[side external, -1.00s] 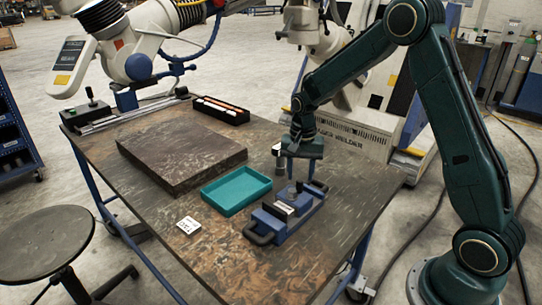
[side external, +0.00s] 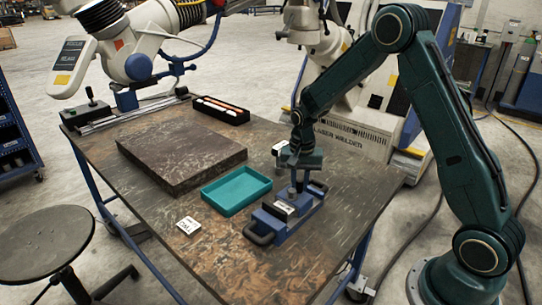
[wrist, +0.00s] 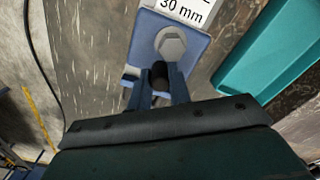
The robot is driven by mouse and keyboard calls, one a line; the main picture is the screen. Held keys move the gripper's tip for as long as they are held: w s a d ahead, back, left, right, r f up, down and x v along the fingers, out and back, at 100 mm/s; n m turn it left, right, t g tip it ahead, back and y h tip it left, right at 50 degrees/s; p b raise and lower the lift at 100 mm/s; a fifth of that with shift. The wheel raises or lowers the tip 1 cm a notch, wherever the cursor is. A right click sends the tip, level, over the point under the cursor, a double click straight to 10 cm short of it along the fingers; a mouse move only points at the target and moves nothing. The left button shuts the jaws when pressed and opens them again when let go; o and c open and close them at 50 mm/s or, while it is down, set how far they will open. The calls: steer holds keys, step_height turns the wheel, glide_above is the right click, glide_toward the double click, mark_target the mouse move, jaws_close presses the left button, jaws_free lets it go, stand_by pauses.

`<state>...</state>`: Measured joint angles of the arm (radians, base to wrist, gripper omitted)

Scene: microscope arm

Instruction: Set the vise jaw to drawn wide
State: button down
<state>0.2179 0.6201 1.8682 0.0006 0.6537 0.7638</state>
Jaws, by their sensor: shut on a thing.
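The blue vise (side external: 274,222) lies on the table beside the teal tray, with a black loop handle at each end and a white label on top. My gripper (side external: 292,190) is down over the vise's far half. In the wrist view my gripper's fingers (wrist: 158,84) are shut on a dark round post (wrist: 160,73) of the vise.
The teal tray (side external: 236,205) is empty and close to the left of the vise. A dark slab (side external: 181,152), a small white card (side external: 188,225) and a black box of rods (side external: 221,109) are on the table. The front of the table (side external: 290,270) is clear.

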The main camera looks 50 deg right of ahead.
steer(key=shift+d, duration=1.65)
steer(key=c, duration=1.3)
jaws_free()
steer(key=shift+r, duration=0.2)
step_height(320, 180, up, 14)
steer(key=shift+f, duration=0.25)
